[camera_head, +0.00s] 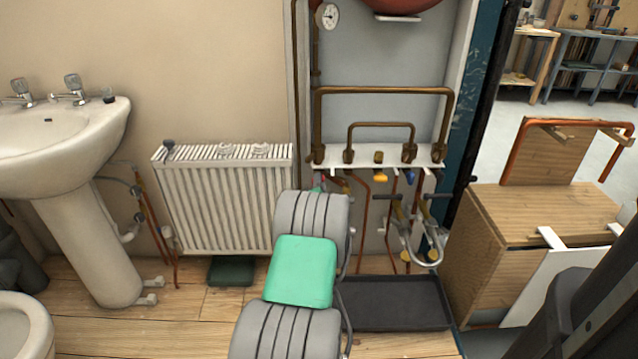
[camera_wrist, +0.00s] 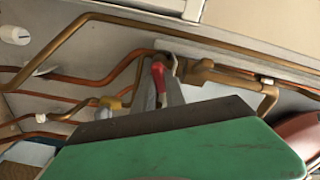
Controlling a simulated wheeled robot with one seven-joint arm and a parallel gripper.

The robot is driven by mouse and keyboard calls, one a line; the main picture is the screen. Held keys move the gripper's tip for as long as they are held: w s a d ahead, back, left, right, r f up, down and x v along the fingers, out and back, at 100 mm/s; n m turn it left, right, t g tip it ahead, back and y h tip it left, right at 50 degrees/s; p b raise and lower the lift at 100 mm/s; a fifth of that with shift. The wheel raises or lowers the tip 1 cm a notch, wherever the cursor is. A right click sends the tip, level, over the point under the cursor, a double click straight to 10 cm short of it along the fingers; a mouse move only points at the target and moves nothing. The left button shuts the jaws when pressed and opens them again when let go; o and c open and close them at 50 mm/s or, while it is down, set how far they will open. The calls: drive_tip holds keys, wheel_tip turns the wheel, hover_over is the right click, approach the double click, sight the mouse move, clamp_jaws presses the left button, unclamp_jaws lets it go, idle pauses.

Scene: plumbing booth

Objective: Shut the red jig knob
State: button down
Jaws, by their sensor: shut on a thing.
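The red jig knob (camera_wrist: 158,76) is a small red lever in the wrist view, beside the brass pipe fittings below the white panel. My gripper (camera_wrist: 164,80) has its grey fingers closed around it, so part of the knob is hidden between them. In the head view, my grey and green arm covers most of the gripper. Only a small red spot of the knob (camera_head: 323,181) shows past the arm, under the left end of the white jig panel (camera_head: 396,157). How far the knob is turned cannot be told.
Yellow (camera_head: 380,177) and blue levers hang under the panel to the right. Copper pipes run down there, above a black tray (camera_head: 392,303). A white radiator (camera_head: 222,200) stands close on the left, and a wooden cabinet (camera_head: 500,245) on the right.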

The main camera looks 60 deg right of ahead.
drive_tip(key=m, duration=0.3)
drive_tip(key=m+p, duration=0.1)
drive_tip(key=shift+s+d+r+m, duration=0.1)
drive_tip(key=shift+d+r+m, duration=0.1)
drive_tip(key=shift+r+m, duration=0.15)
drive_tip(key=shift+m, duration=0.25)
drive_tip(key=c, duration=1.4)
unclamp_jaws()
drive_tip(key=shift+s+f, duration=0.1)
drive_tip(key=shift+f, duration=0.1)
drive_tip(key=p+v, duration=0.1)
drive_tip(key=v, duration=0.7)
drive_tip(key=shift+a+f, duration=0.1)
